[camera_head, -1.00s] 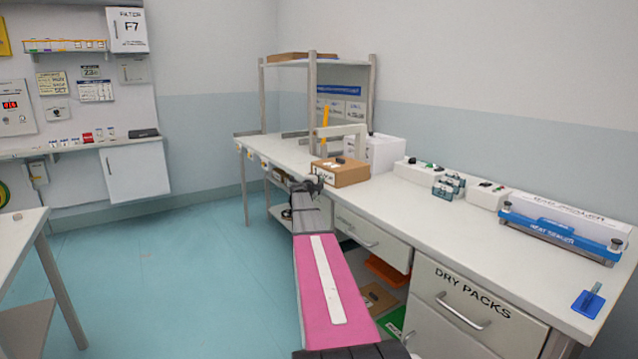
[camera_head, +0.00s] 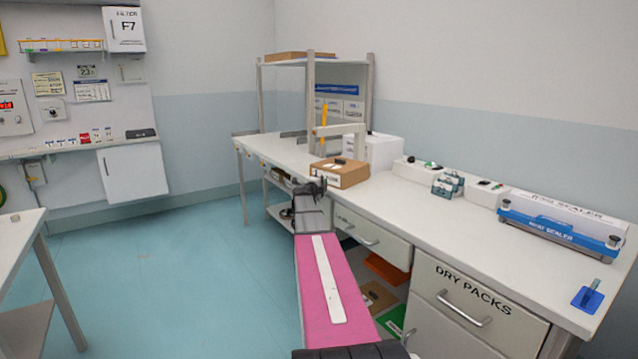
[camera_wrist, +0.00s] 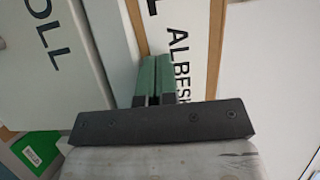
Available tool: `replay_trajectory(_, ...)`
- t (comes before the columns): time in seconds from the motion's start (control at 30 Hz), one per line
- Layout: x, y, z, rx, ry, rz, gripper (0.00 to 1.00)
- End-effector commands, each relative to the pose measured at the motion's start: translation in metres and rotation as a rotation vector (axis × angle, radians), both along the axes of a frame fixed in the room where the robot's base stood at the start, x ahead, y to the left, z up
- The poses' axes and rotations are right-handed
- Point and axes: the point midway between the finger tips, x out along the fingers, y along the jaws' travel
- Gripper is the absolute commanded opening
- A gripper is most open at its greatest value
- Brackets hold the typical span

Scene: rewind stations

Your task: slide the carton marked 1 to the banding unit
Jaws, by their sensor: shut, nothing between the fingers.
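A brown carton (camera_head: 352,175) stands on the bench with a white label on its front. I cannot read a 1 on it; the wrist view shows large letters on the label (camera_wrist: 180,30). A pale arch-shaped frame (camera_head: 357,129), likely the banding unit, stands just behind the carton. My gripper (camera_head: 316,186) is at the carton's front left, at the bench's front edge. In the wrist view its two green fingers (camera_wrist: 153,72) are together and empty, pointing at the label side. I cannot tell whether they touch it.
A white drawer front (camera_head: 372,236) is under the bench below the carton. Control boxes (camera_head: 418,171) and a blue heat sealer (camera_head: 560,235) stand to the right along the bench. A shelf rack (camera_head: 311,100) rises at the back. The bench front on the right is mostly clear.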

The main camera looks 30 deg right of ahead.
Motion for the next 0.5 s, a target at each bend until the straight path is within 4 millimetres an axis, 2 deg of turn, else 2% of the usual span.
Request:
replay_trajectory(0.03, -0.009, 0.009, 0.0, 0.001, -0.001, -0.005, 0.0)
replay_trajectory(0.3, -0.037, 0.061, 0.0, 0.0, 0.0, 0.001, 0.0)
replay_trajectory(0.5, -0.05, 0.084, 0.0, 0.0, 0.0, 0.002, 0.0)
